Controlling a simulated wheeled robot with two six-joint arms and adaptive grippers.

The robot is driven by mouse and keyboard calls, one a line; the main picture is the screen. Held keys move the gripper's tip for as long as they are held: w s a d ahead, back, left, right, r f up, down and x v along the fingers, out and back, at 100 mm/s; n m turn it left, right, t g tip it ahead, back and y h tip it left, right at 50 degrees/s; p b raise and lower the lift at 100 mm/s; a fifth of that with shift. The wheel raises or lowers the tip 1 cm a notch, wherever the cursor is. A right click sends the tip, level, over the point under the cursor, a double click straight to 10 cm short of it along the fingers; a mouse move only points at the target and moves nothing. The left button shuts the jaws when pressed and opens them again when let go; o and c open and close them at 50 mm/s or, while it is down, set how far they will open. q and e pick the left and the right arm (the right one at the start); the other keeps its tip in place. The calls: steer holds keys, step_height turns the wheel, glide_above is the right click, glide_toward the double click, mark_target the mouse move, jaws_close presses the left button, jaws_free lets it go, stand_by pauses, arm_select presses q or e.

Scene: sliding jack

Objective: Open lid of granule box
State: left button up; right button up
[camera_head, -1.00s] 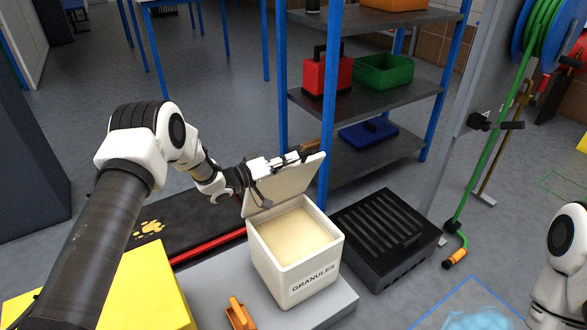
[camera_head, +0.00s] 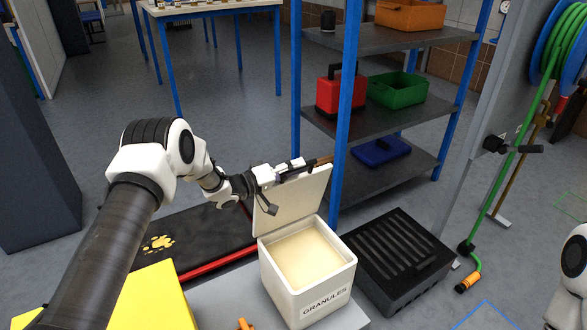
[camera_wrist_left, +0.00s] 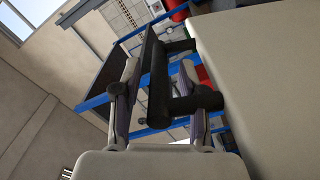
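The white granule box (camera_head: 310,295), labelled GRANULES, stands in front of me with pale contents (camera_head: 308,258) showing inside. Its lid (camera_head: 290,208) is raised, tilted up at the back of the box. My left gripper (camera_head: 303,167) is at the lid's upper edge, on its far side. In the left wrist view, the lid's pale surface (camera_wrist_left: 272,70) fills the right side. The two fingers (camera_wrist_left: 160,85) stand apart there. A dark bar with a side stub (camera_wrist_left: 192,103) shows between them; I cannot tell whether they touch it. My right gripper is out of view.
A blue-posted shelf (camera_head: 390,110) stands behind the box, one post close to the lid. A black slatted crate (camera_head: 395,260) is right of the box. A yellow block (camera_head: 150,300) is at the front left. Open floor (camera_head: 130,100) lies at the back left.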

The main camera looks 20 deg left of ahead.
arm_select(q)
steer(key=shift+s, duration=0.1)
steer(key=v, duration=1.1)
steer(key=shift+s+a, duration=0.3)
